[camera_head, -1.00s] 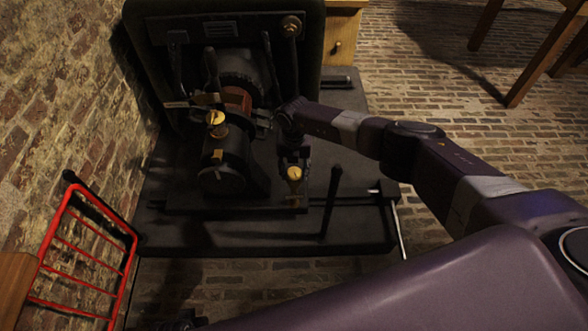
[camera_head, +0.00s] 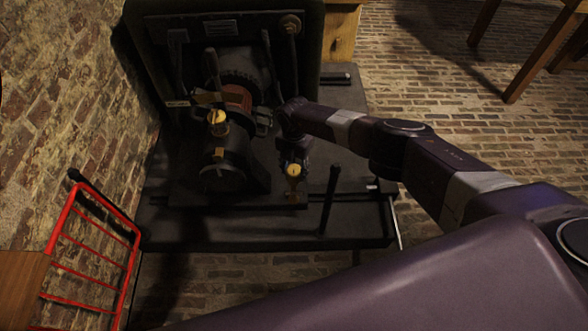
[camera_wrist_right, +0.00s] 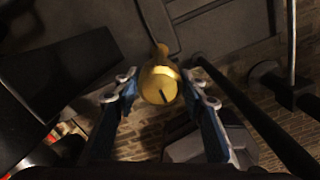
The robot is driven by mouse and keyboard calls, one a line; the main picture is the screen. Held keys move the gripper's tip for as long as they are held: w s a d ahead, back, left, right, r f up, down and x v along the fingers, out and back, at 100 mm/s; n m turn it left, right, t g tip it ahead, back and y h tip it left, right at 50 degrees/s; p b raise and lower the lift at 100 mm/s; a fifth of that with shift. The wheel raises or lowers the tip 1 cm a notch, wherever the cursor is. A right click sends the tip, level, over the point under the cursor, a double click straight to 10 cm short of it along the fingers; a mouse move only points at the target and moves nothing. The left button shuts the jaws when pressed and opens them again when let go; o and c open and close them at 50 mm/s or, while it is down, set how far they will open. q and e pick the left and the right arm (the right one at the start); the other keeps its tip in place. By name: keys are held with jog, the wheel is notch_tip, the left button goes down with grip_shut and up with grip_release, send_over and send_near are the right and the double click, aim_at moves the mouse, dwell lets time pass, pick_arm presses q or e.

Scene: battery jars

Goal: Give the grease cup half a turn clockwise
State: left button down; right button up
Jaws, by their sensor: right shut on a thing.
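A brass grease cup (camera_head: 294,170) with a round cap sits at the front right of the dark machine (camera_head: 225,150). My right gripper (camera_wrist_right: 160,84) is shut on this cup, with one finger on each side of the cap. In the right wrist view the cup (camera_wrist_right: 158,88) shows a short dark mark on its top, pointing toward the bottom of the picture and slightly right. A second brass cup (camera_head: 217,118) stands on the machine further left, apart from the gripper. My left gripper is not in view.
An upright dark lever (camera_head: 330,200) stands just right of the held cup. A red metal rack (camera_head: 92,250) is at the left by the brick wall (camera_head: 75,100). The brick floor (camera_head: 440,80) is open at the right, with wooden table legs behind.

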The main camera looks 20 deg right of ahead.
aim_at(294, 169)
jog(key=o, duration=1.2)
jog(key=shift+c, duration=0.2)
jog(key=shift+r, duration=0.1)
notch_tip(294, 169, up, 12)
